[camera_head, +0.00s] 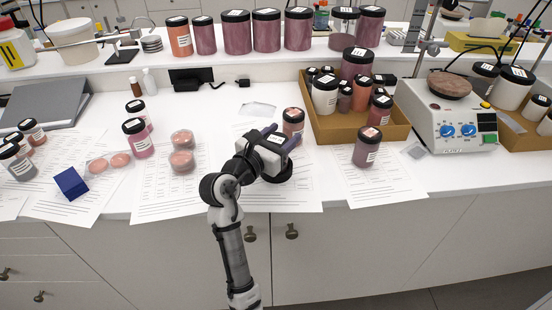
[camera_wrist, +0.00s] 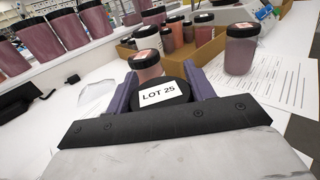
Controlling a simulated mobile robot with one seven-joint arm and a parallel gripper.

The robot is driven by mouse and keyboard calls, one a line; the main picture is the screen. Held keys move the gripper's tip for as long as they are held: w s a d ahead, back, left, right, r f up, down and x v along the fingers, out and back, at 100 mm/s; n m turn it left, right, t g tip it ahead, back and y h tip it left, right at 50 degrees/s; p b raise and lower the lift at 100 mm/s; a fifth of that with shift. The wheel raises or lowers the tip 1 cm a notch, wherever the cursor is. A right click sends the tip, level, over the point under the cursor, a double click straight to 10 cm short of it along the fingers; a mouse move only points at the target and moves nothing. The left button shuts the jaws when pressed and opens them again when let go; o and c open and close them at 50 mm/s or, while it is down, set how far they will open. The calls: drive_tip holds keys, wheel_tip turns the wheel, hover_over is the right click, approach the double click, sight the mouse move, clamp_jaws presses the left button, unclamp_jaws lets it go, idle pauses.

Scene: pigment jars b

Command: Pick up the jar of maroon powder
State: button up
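My gripper (camera_head: 279,135) is low over the paper sheets near the counter's front edge. In the wrist view, its two purple fingers (camera_wrist: 161,82) stand apart on either side of a black jar lid labelled LOT 25 (camera_wrist: 160,94). I cannot tell whether they press on it. The contents of this jar are hidden. A dark maroon-pink jar with a black lid (camera_head: 367,148) stands apart on the right sheet; it also shows in the wrist view (camera_wrist: 240,52). A salmon-pink jar (camera_head: 293,122) stands just beyond my fingers, also in the wrist view (camera_wrist: 147,66).
A cardboard tray (camera_head: 398,132) of jars stands right of my gripper, beside a hotplate (camera_head: 450,125). Large maroon jars (camera_head: 267,32) line the raised shelf.

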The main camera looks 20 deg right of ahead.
drive_tip(key=c, duration=0.8)
drive_tip(key=shift+r, duration=0.2)
